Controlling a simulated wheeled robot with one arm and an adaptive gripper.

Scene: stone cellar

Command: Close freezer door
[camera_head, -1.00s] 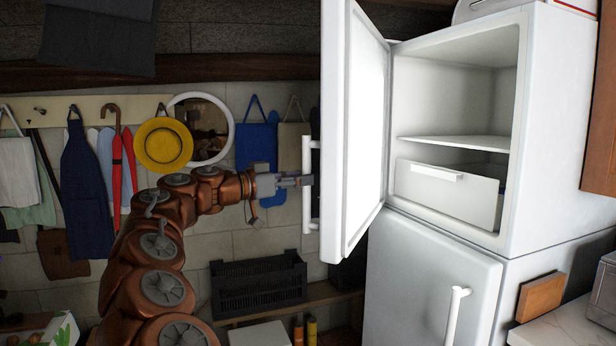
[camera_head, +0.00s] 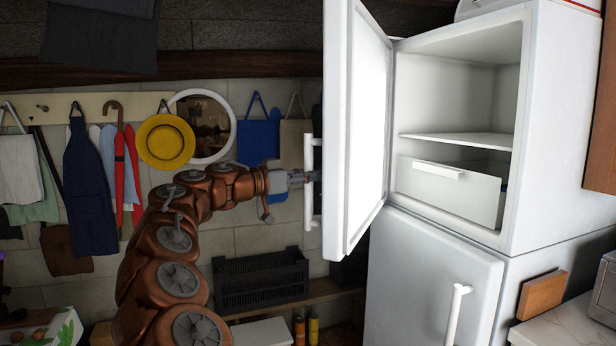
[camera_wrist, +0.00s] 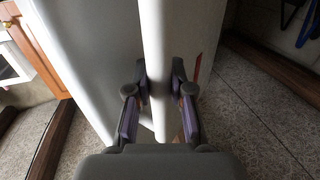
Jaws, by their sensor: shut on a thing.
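The white freezer door (camera_head: 345,130) stands wide open at the top of the white fridge (camera_head: 560,130). Its vertical white handle (camera_head: 308,180) is on the door's outer face, to the left. My gripper (camera_head: 312,177) reaches the handle from the left and is shut on it. In the wrist view, my gripper's fingers (camera_wrist: 160,90) lie on both sides of the white handle bar (camera_wrist: 152,50), with the door's outer face close behind. Inside the open freezer compartment are a shelf (camera_head: 460,140) and a white drawer (camera_head: 450,190). The lower fridge door (camera_head: 420,290) is shut.
A wall rack holds aprons (camera_head: 88,200), a yellow hat (camera_head: 165,142) and a round mirror (camera_head: 205,125). A black crate (camera_head: 260,280) sits on a low shelf below the handle. A counter with a wooden board (camera_head: 541,295) stands right of the fridge.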

